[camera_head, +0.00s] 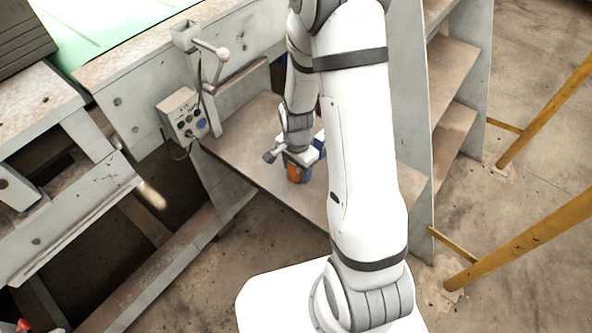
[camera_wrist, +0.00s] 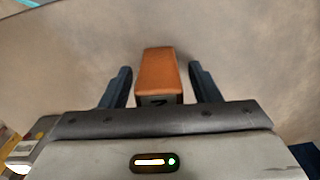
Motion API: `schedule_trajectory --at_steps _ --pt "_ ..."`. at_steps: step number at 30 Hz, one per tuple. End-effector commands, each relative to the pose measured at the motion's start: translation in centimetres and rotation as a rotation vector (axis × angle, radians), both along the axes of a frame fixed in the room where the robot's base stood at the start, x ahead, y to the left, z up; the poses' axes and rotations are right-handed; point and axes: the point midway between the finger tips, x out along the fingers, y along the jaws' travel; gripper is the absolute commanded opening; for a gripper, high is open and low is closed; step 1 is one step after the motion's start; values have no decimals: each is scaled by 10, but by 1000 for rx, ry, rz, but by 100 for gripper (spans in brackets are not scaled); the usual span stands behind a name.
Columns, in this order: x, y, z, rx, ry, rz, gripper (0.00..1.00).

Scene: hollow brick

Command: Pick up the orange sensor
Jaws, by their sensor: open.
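The orange sensor (camera_wrist: 158,72) is a small block with an orange top and a dark mark on its grey near face. In the wrist view it lies between the two dark blue fingers of my gripper (camera_wrist: 160,88), with a gap on each side. In the head view the orange sensor (camera_head: 294,173) is on the brown shelf, directly below my gripper (camera_head: 305,165). My gripper is open and pointed down at it. My own gripper body hides part of the sensor in the head view.
The brown shelf (camera_head: 255,165) has bare room left of the sensor. A grey control box (camera_head: 187,115) with a lever is mounted at the shelf's left. An upright grey panel (camera_head: 412,100) stands to the right. Yellow rails (camera_head: 540,225) are further right.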

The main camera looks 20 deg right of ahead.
Motion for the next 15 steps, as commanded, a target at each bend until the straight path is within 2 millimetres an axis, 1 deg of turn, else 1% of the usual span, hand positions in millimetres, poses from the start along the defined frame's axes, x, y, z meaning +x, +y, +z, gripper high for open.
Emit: schedule_trajectory --at_steps 2,3,15 --pt "0 0 1 0 0 0 56" --pt "0 0 1 0 0 0 55" --pt "0 -1 1 0 0 -1 22"
